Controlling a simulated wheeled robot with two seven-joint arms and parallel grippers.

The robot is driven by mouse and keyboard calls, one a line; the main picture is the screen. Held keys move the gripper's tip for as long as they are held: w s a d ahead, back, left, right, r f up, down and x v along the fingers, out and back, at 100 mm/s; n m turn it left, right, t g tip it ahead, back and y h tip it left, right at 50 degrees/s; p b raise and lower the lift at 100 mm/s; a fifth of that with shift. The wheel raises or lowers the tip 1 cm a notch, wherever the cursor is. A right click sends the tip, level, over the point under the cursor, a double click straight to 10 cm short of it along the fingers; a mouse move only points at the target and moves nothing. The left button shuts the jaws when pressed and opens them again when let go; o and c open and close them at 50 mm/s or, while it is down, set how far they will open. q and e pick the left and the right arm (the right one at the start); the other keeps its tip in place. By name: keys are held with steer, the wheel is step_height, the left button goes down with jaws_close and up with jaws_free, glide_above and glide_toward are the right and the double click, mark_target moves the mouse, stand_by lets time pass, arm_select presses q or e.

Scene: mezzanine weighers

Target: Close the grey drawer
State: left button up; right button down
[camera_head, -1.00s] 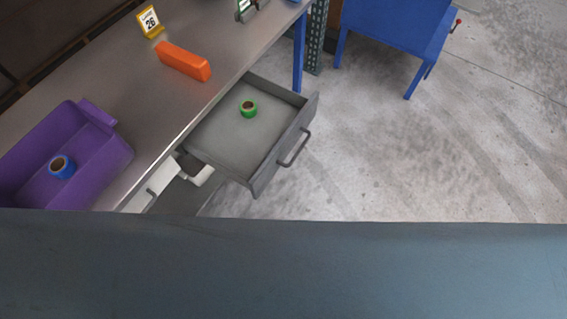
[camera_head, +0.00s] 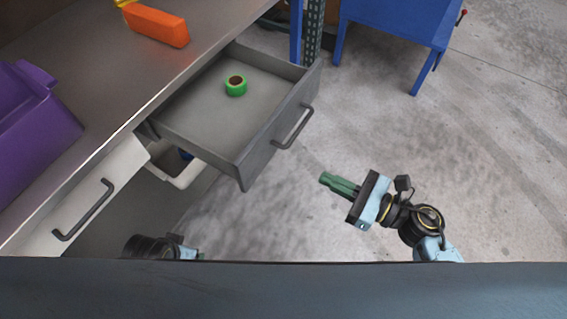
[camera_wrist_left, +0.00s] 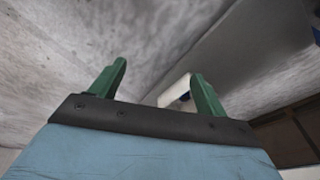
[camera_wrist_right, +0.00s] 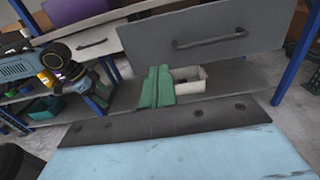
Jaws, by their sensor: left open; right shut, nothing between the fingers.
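The grey drawer (camera_head: 260,155) is pulled out from under the bench in the head view, with a dark bar handle (camera_head: 293,128) on its front. A green tape roll (camera_head: 236,86) lies inside it. The drawer front (camera_wrist_right: 240,22) also shows in the right wrist view, ahead of the fingers. My right gripper (camera_head: 325,181) is shut and empty, to the right of the drawer front and apart from it. In the left wrist view my left gripper (camera_wrist_left: 158,85) is open, with nothing between its fingers. In the head view only part of the left arm shows at the bottom.
A white drawer front (camera_head: 85,200) with a handle is beside the grey drawer. A white bin (camera_head: 180,172) sits below. A blue table (camera_head: 395,25) stands at the back; floor between is clear.

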mark_target(264, 147)
steer(key=b+x, duration=0.1)
steer(key=x, duration=1.2)
arm_select(q)
steer(key=shift+w+d+r, duration=0.15)
steer(key=shift+d+r, duration=0.15)
steer(key=shift+r, duration=0.5)
steer(key=shift+w+d+r, duration=0.1)
steer(key=shift+d+r, duration=0.15)
steer(key=shift+r, duration=0.5)
arm_select(e)
steer(key=shift+w+a, duration=0.2)
steer(key=shift+a, duration=0.1)
